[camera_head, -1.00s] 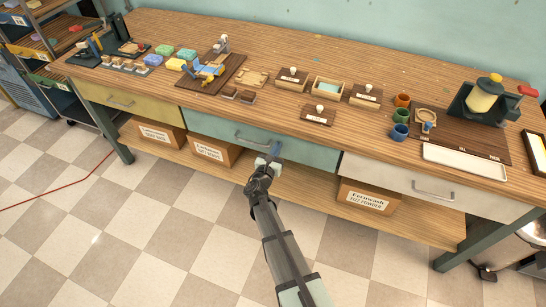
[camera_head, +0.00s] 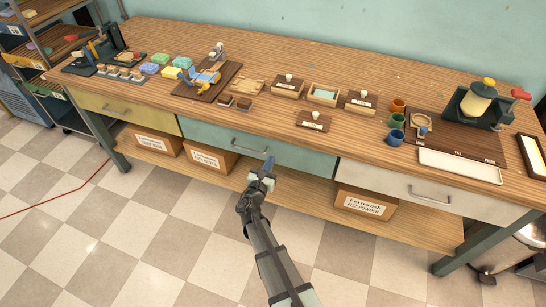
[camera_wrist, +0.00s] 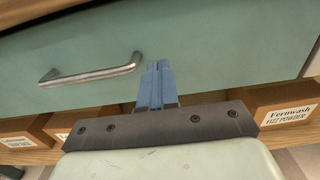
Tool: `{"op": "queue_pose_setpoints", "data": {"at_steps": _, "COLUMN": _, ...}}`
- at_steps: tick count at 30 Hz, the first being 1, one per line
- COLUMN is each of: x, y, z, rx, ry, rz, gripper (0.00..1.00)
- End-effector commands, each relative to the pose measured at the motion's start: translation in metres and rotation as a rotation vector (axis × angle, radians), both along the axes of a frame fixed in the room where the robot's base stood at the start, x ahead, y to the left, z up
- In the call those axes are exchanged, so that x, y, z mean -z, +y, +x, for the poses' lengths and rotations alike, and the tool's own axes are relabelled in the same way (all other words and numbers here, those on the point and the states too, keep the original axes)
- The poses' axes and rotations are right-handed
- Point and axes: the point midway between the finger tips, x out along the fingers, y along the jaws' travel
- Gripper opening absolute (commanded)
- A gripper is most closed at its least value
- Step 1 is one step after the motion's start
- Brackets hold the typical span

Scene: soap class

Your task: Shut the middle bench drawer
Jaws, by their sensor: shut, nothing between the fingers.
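The middle bench drawer (camera_head: 295,157) has a pale green front with a metal bar handle (camera_head: 250,146). Its front looks about level with the bench front in the head view; I cannot tell if a small gap is left. My gripper (camera_head: 268,165) is in front of the drawer's lower middle, right of the handle, with its blue fingers together and empty. In the wrist view the fingers (camera_wrist: 157,75) point at the green front (camera_wrist: 215,45), and the handle (camera_wrist: 92,73) is to their left. Whether the fingertips touch the front is unclear.
A yellow drawer (camera_head: 120,107) is at the left and a white drawer (camera_head: 430,190) at the right. Cardboard boxes, one of them labelled Fernwash (camera_head: 365,203), stand on the lower shelf (camera_head: 300,205). Soaps, small boxes, cups and a press cover the bench top (camera_head: 260,45). The tiled floor in front is clear.

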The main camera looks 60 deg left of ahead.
Motion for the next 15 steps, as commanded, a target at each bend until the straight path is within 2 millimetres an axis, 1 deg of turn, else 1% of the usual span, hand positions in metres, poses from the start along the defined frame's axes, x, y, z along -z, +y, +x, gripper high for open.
{"op": "queue_pose_setpoints", "data": {"at_steps": 1, "x": -0.001, "y": -0.012, "z": -0.009, "rx": -0.002, "ry": 0.0, "rz": 0.0, "gripper": 0.0}}
{"op": "queue_pose_setpoints", "data": {"at_steps": 6, "x": -0.001, "y": -0.037, "z": -0.034, "rx": -0.003, "ry": 0.001, "rz": -0.001, "gripper": 0.0}}
{"op": "queue_pose_setpoints", "data": {"at_steps": 12, "x": -0.001, "y": -0.059, "z": -0.056, "rx": -0.003, "ry": 0.002, "rz": -0.002, "gripper": 0.0}}
{"op": "queue_pose_setpoints", "data": {"at_steps": 15, "x": 0.0, "y": -0.065, "z": -0.063, "rx": -0.003, "ry": 0.003, "rz": -0.001, "gripper": 0.0}}
